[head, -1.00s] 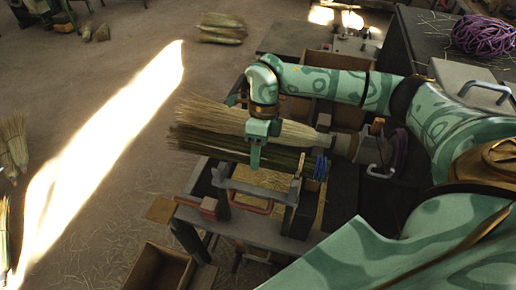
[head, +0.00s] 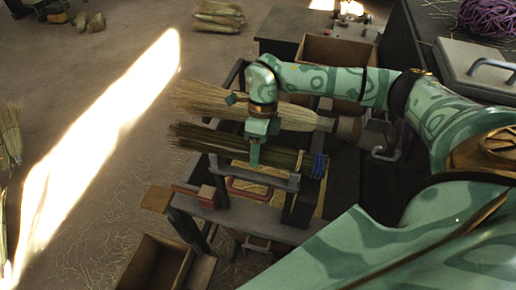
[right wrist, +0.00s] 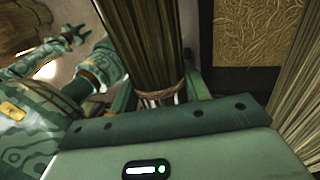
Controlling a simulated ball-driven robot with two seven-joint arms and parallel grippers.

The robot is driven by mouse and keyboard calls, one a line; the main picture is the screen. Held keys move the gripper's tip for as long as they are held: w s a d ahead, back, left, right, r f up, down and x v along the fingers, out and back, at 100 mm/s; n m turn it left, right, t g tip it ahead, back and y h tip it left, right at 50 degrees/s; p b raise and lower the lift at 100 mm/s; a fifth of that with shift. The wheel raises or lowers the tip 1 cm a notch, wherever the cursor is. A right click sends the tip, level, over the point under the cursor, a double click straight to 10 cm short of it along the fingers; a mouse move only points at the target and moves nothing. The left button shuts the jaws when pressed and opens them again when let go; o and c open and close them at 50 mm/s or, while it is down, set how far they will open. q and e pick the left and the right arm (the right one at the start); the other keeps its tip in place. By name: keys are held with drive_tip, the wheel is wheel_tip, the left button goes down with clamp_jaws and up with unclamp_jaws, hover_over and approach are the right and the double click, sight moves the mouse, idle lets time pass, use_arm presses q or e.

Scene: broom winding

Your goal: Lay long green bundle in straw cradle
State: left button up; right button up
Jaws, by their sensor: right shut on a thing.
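The long green bundle (head: 195,138) lies across the middle of the head view, with a blue binding at its right end. My right gripper (head: 255,158) is shut on it near mid-length and holds it over the straw cradle. The bundle (right wrist: 143,35) also shows in the right wrist view, with a cord tie by the jaws. The straw-lined cradle (head: 252,189) is partly hidden below the bundle and gripper; whether they touch cannot be told. My left gripper is not in the head view; a teal arm end (right wrist: 75,35), probably mine, shows in the right wrist view.
A pale straw bundle (head: 205,97) lies just behind the green one, its right end at a clamp-like fixture (head: 380,138). A grey handled bar (head: 270,180) spans the cradle's front. A wooden box (head: 150,262) stands below left. Open floor lies to the left.

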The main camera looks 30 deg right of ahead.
drive_tip(key=o, duration=1.1)
drive_tip(key=p+v, duration=0.1)
drive_tip(key=v, duration=1.5)
drive_tip(key=shift+w+r, duration=0.1)
drive_tip(key=shift+r, duration=0.1)
drive_tip(key=shift+f, duration=0.1)
